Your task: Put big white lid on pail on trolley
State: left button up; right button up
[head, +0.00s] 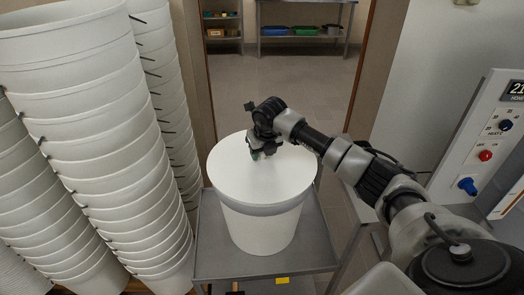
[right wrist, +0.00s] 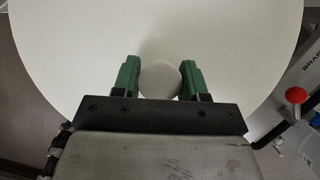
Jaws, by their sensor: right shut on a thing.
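The big white lid (head: 240,182) lies over the top of the white pail (head: 262,228), which stands upright on the grey trolley (head: 212,262). I cannot tell whether the lid sits fully down on the rim. My right gripper (head: 257,154) is over the middle of the lid. In the right wrist view the green fingers of my right gripper (right wrist: 160,80) are shut on the lid's round knob (right wrist: 160,79), with the lid (right wrist: 90,50) spread out beyond them. The left gripper is not in view.
Tall stacks of white pails (head: 80,110) stand close on the left. A control panel (head: 490,140) with knobs and a red button stands on the right. A metal shelf (head: 305,38) with coloured trays is at the back, with open floor in front of it.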

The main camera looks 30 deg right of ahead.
dwell(0.4)
jog(key=o, duration=1.1)
jog(key=shift+o, duration=0.5)
jog(key=shift+f, duration=0.1)
jog(key=o, duration=0.4)
jog(key=shift+r+p, duration=2.15)
jog(key=shift+r, duration=1.4)
